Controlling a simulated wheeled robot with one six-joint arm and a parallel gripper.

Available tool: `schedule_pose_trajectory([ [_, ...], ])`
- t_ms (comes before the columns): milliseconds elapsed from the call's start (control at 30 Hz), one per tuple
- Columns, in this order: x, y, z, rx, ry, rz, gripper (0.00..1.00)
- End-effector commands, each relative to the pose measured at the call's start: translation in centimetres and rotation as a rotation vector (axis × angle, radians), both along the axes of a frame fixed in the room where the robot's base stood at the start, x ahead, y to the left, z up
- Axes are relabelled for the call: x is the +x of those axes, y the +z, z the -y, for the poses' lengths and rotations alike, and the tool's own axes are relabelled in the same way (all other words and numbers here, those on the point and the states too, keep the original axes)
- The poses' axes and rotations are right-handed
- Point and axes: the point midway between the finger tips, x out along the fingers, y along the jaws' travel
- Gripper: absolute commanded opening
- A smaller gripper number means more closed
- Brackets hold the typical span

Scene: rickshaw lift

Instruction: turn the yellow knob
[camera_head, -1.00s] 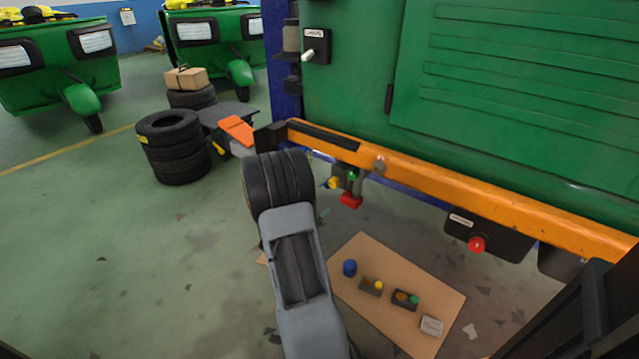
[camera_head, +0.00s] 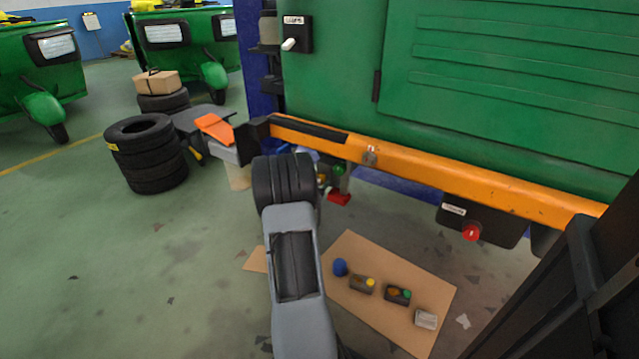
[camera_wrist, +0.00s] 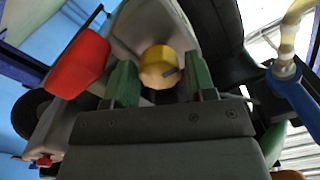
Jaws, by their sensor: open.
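My gripper (camera_wrist: 161,72) is open, with one green finger to the left of the knob and one to the right. Gaps show between the knob and both fingers. I cannot tell how far the fingertips reach along the knob's depth. In the camera_head view, my arm hides the gripper and most of the knob under the orange beam (camera_head: 440,172).
A red part (camera_wrist: 78,62) is close on the left and a blue handle (camera_wrist: 293,95) on the right in the wrist view. A green vehicle body (camera_head: 500,70) stands above the beam. Stacked tyres (camera_head: 148,155) stand left; a cardboard sheet (camera_head: 395,300) lies below.

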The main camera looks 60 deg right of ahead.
Motion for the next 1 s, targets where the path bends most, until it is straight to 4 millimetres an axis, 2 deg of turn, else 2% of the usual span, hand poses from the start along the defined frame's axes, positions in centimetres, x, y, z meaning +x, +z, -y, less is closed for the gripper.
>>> schedule_pose_trajectory([
  [200,0.0,0.0,1.15,-0.001,0.0,0.0,0.51],
  [500,0.0,0.03,1.25,0.0,0.0,0.0,0.51],
  [867,0.0,0.03,1.23,0.0,0.0,0.0,0.16],
  [1000,0.0,0.05,1.22,0.0,0.0,-0.007,0.16],
])
